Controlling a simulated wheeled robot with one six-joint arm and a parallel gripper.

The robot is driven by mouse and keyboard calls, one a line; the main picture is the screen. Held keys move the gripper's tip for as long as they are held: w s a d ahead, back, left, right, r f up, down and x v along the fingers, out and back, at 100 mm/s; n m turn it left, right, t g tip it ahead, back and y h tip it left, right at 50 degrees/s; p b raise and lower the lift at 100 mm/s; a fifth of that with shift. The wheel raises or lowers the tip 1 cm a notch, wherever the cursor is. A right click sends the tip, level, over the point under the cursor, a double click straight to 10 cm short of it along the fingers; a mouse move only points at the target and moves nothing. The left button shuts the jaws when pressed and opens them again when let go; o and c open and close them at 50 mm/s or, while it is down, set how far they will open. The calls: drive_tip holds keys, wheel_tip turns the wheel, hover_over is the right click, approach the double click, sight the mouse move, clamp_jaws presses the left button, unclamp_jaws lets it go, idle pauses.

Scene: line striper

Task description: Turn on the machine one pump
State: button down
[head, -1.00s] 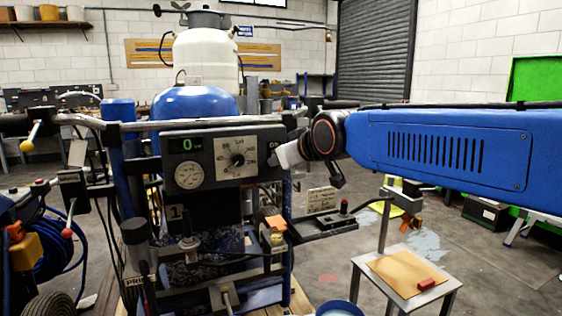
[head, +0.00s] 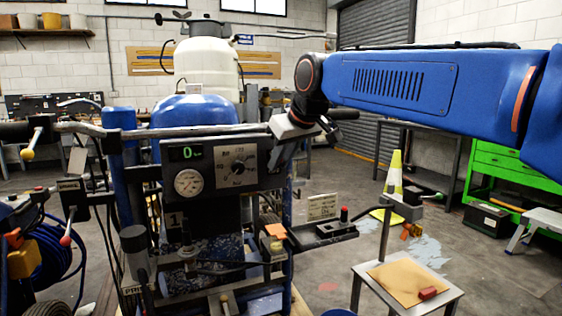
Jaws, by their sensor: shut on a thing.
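Machine one is the line striper with the "1" plate (head: 174,219) under its control panel (head: 214,163). The panel has a lit green display (head: 186,153) reading 0, a pressure gauge (head: 188,182) and a dark round knob (head: 237,168) on a pale scale.
The handlebar (head: 190,131) runs just above the panel, close to my wrist. A low metal stand (head: 365,277) is at lower right, and a second machine (head: 30,250) at left.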

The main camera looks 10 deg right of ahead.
drive_tip(key=shift+a, duration=0.15)
drive_tip(key=c, duration=1.7)
unclamp_jaws()
drive_tip(key=shift+a, duration=0.1)
drive_tip(key=v, duration=1.7)
drive_tip(key=shift+s+r, duration=0.1)
drive_tip(key=shift+r, duration=0.1)
drive_tip(key=s+d+f+m+g+h, duration=0.1)
drive_tip(key=s+d+f, duration=0.4)
drive_tip(key=f, duration=0.9)
drive_tip(key=s+d+f+m+h, duration=0.1)
drive_tip(key=s+d+f+m, duration=0.2)
drive_tip(key=f, duration=1.2)
drive_tip(key=s+d+f+m+g+h, duration=0.1)
drive_tip(key=s+d+f+m, duration=0.1)
drive_tip(key=s+d+f, duration=0.5)
drive_tip(key=shift+s+d+f+g, duration=0.1)
drive_tip(key=shift+s+f, duration=0.85)
drive_tip(key=shift+f, duration=0.4)
drive_tip(key=shift+s+a+f+g, duration=0.1)
drive_tip(key=shift+s+f, duration=0.85)
drive_tip(key=shift+f, duration=0.4)
drive_tip(key=shift+s+d+f+g, duration=0.1)
drive_tip(key=shift+s+f, duration=0.85)
drive_tip(key=shift+f, duration=0.35)
